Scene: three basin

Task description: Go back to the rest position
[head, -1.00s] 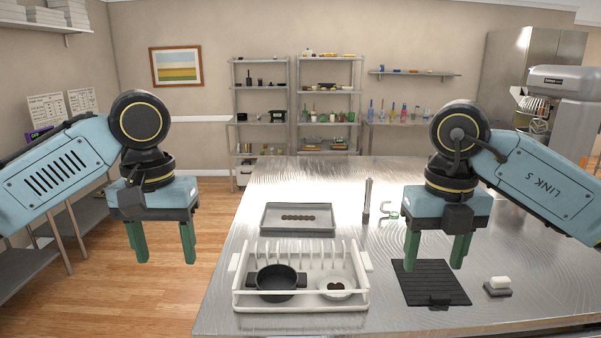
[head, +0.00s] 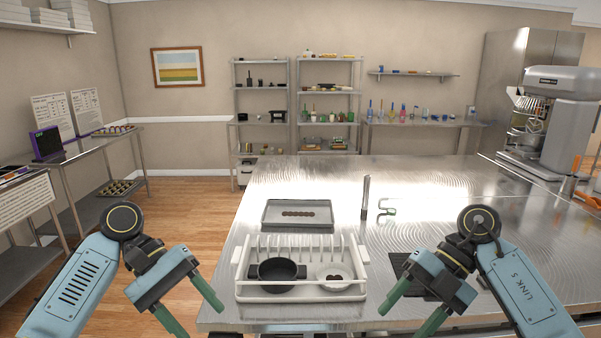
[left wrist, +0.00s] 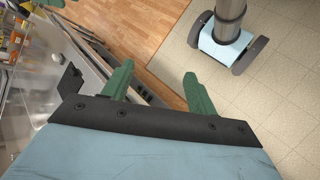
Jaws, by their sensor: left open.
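My left gripper (head: 196,311) is low at the left of the head view, over the floor beside the steel table. Its two green fingers are apart and nothing is between them. The same gripper shows in the left wrist view (left wrist: 158,85), open and empty above the wooden floor and the table side. My right gripper (head: 408,312) is low at the right, in front of and over the near part of the steel table (head: 400,240). Its green fingers are spread and no object shows between them.
A white dish rack (head: 300,297) with a black pot (head: 277,272) and a white bowl (head: 332,271) stands at the table's near left. Behind it is a grey tray (head: 297,226). A black mat (head: 401,262) is partly hidden by my right arm. Open wooden floor (head: 190,215) lies left.

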